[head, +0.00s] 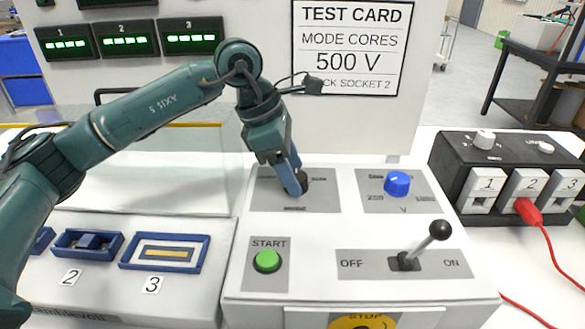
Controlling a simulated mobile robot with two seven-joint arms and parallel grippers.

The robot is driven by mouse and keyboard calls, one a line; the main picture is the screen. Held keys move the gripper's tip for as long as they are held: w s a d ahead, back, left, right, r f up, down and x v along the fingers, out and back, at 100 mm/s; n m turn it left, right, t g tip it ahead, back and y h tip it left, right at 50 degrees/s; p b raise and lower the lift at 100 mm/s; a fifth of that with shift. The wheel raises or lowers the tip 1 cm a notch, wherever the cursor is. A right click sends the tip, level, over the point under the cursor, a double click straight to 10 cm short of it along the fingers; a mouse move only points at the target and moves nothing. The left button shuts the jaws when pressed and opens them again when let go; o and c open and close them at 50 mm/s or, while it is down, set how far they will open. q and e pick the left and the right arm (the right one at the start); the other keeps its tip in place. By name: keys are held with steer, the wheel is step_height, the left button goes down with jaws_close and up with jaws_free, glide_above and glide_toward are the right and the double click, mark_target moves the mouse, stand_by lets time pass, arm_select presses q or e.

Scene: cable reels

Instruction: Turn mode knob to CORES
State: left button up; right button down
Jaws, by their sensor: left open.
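The mode knob (303,182) is a dark knob on a grey plate (325,203) at the upper left of the white control panel. My left gripper (298,186) comes down from above at this knob, its blue fingers open and overlapping it in the view. The fingers and wrist hide part of the knob and most of the plate's lettering, so its setting cannot be read. The test card (353,45) on the upright board reads MODE CORES, 500 V, and a partly covered socket 2 line. My right gripper is not in view.
A blue knob (397,184) sits right of the mode knob. A green START button (267,261) and a black-balled lever (438,231) are nearer. Blue trays (164,252) lie left.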

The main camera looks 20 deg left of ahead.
arm_select(q)
steer(key=shift+d+f, duration=0.1)
steer(key=shift+f, duration=0.15)
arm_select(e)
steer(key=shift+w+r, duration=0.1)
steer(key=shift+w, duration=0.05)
arm_select(q)
steer(key=shift+c, duration=0.5)
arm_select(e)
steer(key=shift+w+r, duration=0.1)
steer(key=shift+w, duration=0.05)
arm_select(q)
steer(key=c, duration=0.9)
